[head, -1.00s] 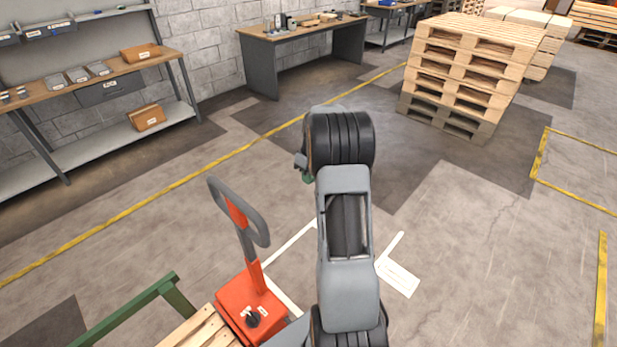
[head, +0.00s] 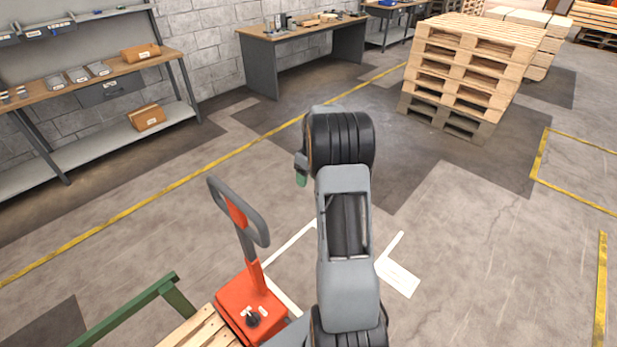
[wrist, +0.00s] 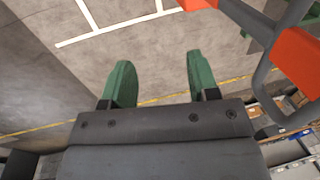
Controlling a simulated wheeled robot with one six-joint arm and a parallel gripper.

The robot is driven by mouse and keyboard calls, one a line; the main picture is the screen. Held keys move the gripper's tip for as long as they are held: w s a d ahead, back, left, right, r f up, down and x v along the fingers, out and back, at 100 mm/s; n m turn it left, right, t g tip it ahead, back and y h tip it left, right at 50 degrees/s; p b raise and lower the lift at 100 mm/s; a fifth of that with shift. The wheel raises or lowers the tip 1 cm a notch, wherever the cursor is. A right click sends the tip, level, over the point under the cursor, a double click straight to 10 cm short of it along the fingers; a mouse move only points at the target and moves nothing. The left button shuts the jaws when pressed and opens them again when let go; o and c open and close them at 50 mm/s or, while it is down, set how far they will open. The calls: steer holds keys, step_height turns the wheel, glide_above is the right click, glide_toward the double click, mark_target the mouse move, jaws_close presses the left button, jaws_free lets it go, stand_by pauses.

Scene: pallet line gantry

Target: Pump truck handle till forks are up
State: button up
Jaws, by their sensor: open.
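The orange pallet truck (head: 250,304) stands at the lower middle of the head view, with its dark grey loop handle (head: 238,212) tilted up from the orange pump body. In the wrist view the handle (wrist: 262,100) shows at the right, with an orange part on it. My gripper (wrist: 158,75) has two green fingers that stand apart with bare floor between them. It is open and empty, beside the handle and not touching it. In the head view only a bit of green finger (head: 301,178) shows past my arm. The forks are hidden.
A wooden pallet (head: 203,331) and a green rail (head: 125,314) lie at the lower left. A workbench (head: 300,35) and shelving stand along the wall. A pallet stack (head: 470,75) stands at the back right. Open floor lies between.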

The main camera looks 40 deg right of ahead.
step_height(320, 180, up, 14)
steer(key=d, duration=0.2)
steer(key=shift+w+d+f+b, duration=0.2)
steer(key=shift+b, duration=0.25)
steer(key=shift+c, duration=0.4)
